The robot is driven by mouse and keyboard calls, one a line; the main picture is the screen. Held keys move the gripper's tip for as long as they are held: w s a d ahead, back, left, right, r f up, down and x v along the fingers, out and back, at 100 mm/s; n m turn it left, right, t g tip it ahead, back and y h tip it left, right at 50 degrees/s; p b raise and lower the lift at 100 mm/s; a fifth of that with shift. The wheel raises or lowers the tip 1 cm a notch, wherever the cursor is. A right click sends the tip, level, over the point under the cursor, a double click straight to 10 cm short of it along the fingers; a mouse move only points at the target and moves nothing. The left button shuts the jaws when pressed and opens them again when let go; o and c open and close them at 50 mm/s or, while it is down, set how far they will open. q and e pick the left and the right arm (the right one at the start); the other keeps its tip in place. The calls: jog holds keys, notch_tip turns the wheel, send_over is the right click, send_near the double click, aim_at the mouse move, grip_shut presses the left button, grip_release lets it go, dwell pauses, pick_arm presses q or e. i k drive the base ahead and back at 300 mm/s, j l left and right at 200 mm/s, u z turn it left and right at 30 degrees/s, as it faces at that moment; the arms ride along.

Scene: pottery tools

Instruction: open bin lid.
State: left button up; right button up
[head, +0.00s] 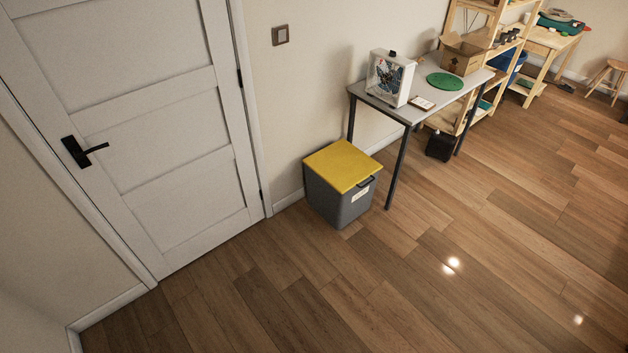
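A grey bin (336,205) stands on the wooden floor against the wall, between the white door and a table. Its flat yellow lid (343,165) is shut on top. A dark handle (367,183) shows at the lid's right front edge. A white label is on the bin's front side below it. Neither of my grippers is in the head view, and nothing touches the bin.
A white door (150,120) with a black handle is shut at the left. A grey-topped table (391,105) right of the bin holds a white-framed box, a green disc and a cardboard box (462,56). A wooden shelf (500,55) stands behind. The floor (420,290) in front is clear.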

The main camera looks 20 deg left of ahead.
aim_at(343, 165)
jog(key=u, duration=0.15)
jog(key=i+l+u, duration=0.2)
jog(key=i+l, duration=0.6)
jog(key=l, duration=0.15)
